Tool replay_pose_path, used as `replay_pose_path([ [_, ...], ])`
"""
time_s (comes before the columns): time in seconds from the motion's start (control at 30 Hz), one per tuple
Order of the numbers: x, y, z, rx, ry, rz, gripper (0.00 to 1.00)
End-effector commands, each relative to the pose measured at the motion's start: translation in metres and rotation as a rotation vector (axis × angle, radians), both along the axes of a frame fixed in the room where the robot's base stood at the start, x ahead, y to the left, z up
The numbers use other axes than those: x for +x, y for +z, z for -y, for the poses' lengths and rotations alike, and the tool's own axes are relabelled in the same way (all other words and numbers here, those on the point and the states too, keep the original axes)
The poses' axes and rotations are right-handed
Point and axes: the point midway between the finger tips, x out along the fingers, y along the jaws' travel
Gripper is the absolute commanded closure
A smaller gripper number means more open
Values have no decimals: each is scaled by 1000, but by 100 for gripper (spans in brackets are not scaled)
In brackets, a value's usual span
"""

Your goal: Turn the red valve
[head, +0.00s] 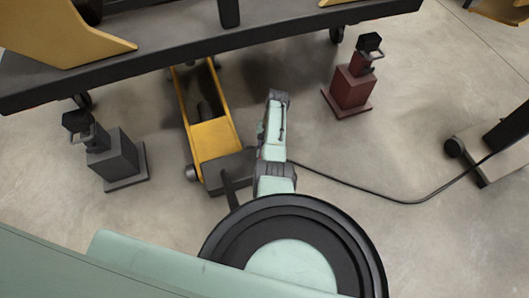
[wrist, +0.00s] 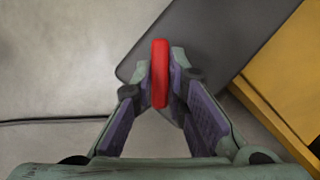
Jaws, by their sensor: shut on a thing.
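The red valve (wrist: 160,73) shows in the wrist view as a narrow upright red shape, seen nearly edge-on. My gripper (wrist: 161,88) is shut on it, with one finger on each side near the fingertips. The valve overlaps the edge of a dark grey block (wrist: 215,40); how it is mounted is hidden. In the head view I cannot make out the valve or my fingers; my pale green arm covers that spot.
A yellow floor jack frame (head: 213,138) with a dark end block (head: 229,170) lies left of my arm. A dark grey stand (head: 115,158) and a dark red stand (head: 351,88) flank it. A black cable (head: 375,193) crosses the floor. A dark raised platform (head: 180,50) spans the top.

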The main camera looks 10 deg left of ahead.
Motion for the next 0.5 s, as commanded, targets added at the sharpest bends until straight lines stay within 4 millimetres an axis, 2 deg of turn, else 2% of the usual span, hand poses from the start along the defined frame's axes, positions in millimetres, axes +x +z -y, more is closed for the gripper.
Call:
replay_pose_path([
  [0.5, 0, 0, -3, -2, 488, 0, 100],
])
